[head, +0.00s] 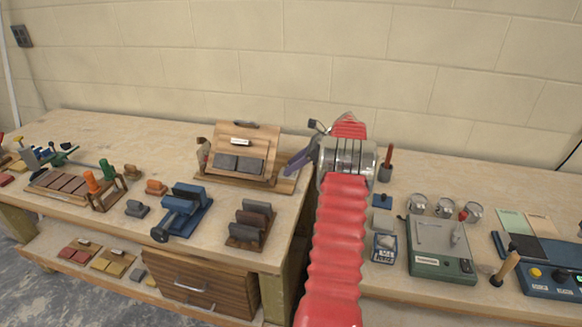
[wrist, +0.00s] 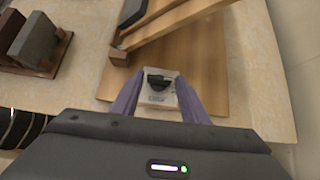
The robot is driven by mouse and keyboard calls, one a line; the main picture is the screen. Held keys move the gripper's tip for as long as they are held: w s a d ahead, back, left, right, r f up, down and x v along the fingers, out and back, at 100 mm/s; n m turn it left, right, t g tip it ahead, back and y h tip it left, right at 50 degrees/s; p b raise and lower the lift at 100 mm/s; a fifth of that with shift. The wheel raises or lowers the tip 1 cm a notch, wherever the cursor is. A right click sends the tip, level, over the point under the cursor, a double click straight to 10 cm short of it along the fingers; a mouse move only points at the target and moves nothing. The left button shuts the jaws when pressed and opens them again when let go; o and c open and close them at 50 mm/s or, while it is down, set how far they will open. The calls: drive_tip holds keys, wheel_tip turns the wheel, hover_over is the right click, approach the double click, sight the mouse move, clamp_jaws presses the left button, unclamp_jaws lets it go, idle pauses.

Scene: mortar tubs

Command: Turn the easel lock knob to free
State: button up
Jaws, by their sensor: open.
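The wooden easel (head: 238,134) stands on a base board on the left bench, with dark grey slabs leaning on it. Its base board (wrist: 214,60) and part of its frame show in the wrist view. The black lock knob (wrist: 160,80) sits on a small pale plate (wrist: 158,97) on that board. Its bar looks roughly crosswise; the plate's lettering is too small to read. My gripper (wrist: 159,77) is open, its purple fingers apart on either side of the knob and plate. I cannot tell whether they touch. In the head view my gripper (head: 299,160) is at the easel's right side, the knob hidden.
A rack of slabs (head: 251,224) and a blue clamp (head: 183,212) stand in front of the easel. A dark-handled tool (head: 387,163), a green-based device (head: 441,250) and metal cups are on the right bench. A gap separates the benches.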

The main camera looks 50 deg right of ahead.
drive_tip(key=v, duration=1.2)
drive_tip(key=shift+s+r, duration=0.2)
drive_tip(key=shift+d, duration=0.15)
